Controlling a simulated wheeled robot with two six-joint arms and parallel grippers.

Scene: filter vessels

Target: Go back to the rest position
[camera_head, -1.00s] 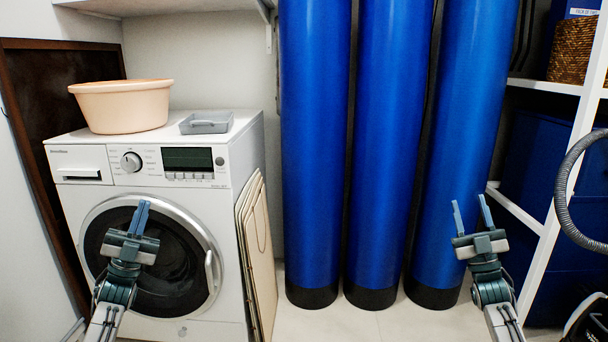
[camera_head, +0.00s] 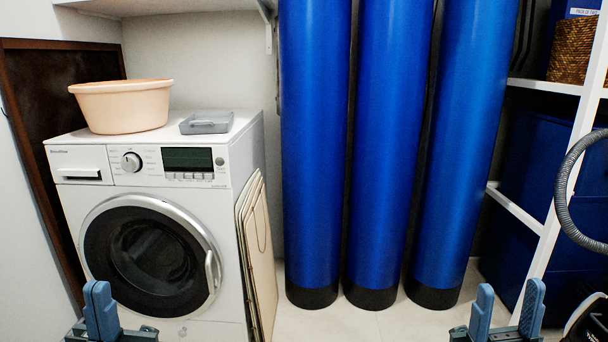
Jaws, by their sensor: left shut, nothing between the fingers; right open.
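My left gripper (camera_head: 101,308) is low at the left of the head view, in front of the lower part of the washing machine (camera_head: 85,210). Its two blue fingers are together with nothing between them. My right gripper (camera_head: 507,310) is low at the right, in front of the floor and the white shelf unit. Its two blue fingers stand apart and hold nothing. Only the finger ends and the tops of both gripper bodies show; the rest is below the picture's edge.
Three tall blue filter vessels (camera_head: 376,150) with black bases stand on the floor in the middle. A peach basin (camera_head: 121,108) and a grey tray (camera_head: 206,122) sit on the washing machine. Folded boards (camera_head: 259,255) lean at its side. A white shelf (camera_head: 560,205) and grey hose (camera_head: 563,190) are at right.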

